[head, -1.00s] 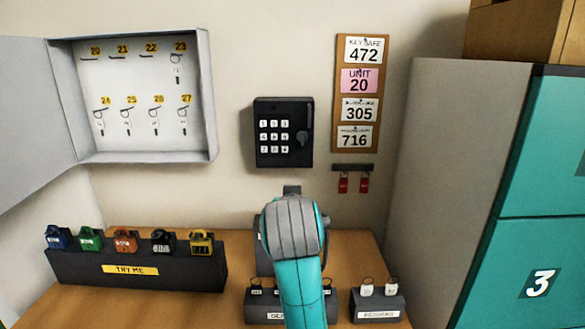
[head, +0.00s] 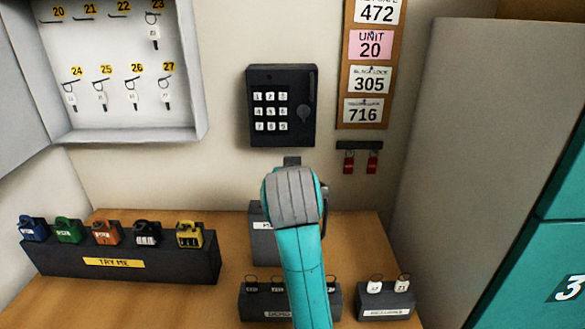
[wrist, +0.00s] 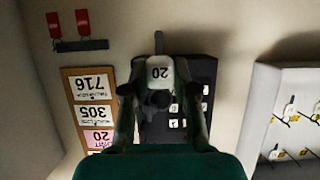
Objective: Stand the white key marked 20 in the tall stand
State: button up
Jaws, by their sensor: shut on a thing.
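The white key marked 20 (wrist: 159,70) is between the fingers of my gripper (wrist: 158,98) in the wrist view, its number upside down. My gripper is shut on it, in front of the wall keypad. In the head view my own arm hides the fingers and the key. A dark block with a white label (head: 262,238), apparently the tall stand, is on the bench, mostly hidden behind my arm. Its top and any slot cannot be made out. The key appears above the bench and apart from this block.
A low dark stand (head: 248,300) is at the front, partly behind my arm. A smaller stand (head: 385,304) with two white keys is to its right. A padlock stand (head: 120,262) is at left. The open key cabinet (head: 120,137) and keypad (head: 281,140) are on the wall.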

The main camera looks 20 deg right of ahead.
jog(key=shift+f, duration=1.95)
jog(key=shift+s+f, duration=0.15)
jog(key=shift+f, duration=1.6)
dwell(2.0)
jog(key=o, duration=0.9)
jog(key=shift+s+a, duration=0.1)
jog(key=shift+v, duration=3.9)
jog(key=shift+s, duration=0.1)
